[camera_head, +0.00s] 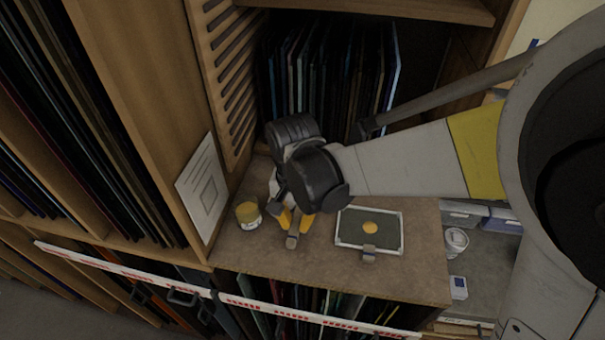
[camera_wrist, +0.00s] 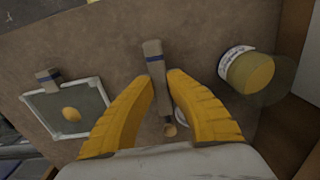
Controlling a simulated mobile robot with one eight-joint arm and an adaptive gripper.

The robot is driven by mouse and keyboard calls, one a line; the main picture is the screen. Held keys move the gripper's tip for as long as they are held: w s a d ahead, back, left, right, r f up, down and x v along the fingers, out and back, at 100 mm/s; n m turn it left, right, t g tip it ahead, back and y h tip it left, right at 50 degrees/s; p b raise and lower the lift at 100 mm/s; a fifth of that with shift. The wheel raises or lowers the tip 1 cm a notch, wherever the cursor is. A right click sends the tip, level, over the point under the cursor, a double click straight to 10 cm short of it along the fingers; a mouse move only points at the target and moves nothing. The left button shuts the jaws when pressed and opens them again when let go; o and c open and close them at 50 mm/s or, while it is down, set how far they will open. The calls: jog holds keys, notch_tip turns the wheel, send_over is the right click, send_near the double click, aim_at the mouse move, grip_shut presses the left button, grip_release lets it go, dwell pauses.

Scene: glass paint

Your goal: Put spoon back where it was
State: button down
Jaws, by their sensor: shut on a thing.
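The spoon (camera_wrist: 154,58) appears to be the grey-handled tool with a dark blue band between my yellow fingers in the wrist view. Its small brownish tip shows lower down, between the fingers. My gripper (camera_wrist: 157,82) is shut on this tool. In the head view, my gripper (camera_head: 295,219) is over the cabinet top, between the paint jar and the dark panel, and the tool's grey end (camera_head: 291,241) shows below the fingers. Whether the tool touches the surface I cannot tell.
A jar of yellow paint (camera_head: 247,216) stands left of my gripper. A white-framed dark panel (camera_head: 350,232) with a yellow blob lies to the right, with a grey blue-banded piece (camera_wrist: 48,77) at its edge. A white sheet (camera_head: 203,190) leans on the left wall.

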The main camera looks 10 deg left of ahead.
jog(key=shift+f+b, duration=0.6)
jog(key=shift+b, duration=0.25)
dwell(1.1)
jog(key=c, duration=1.4)
grip_release()
jog(key=shift+o, duration=0.2)
jog(key=shift+r, duration=0.1)
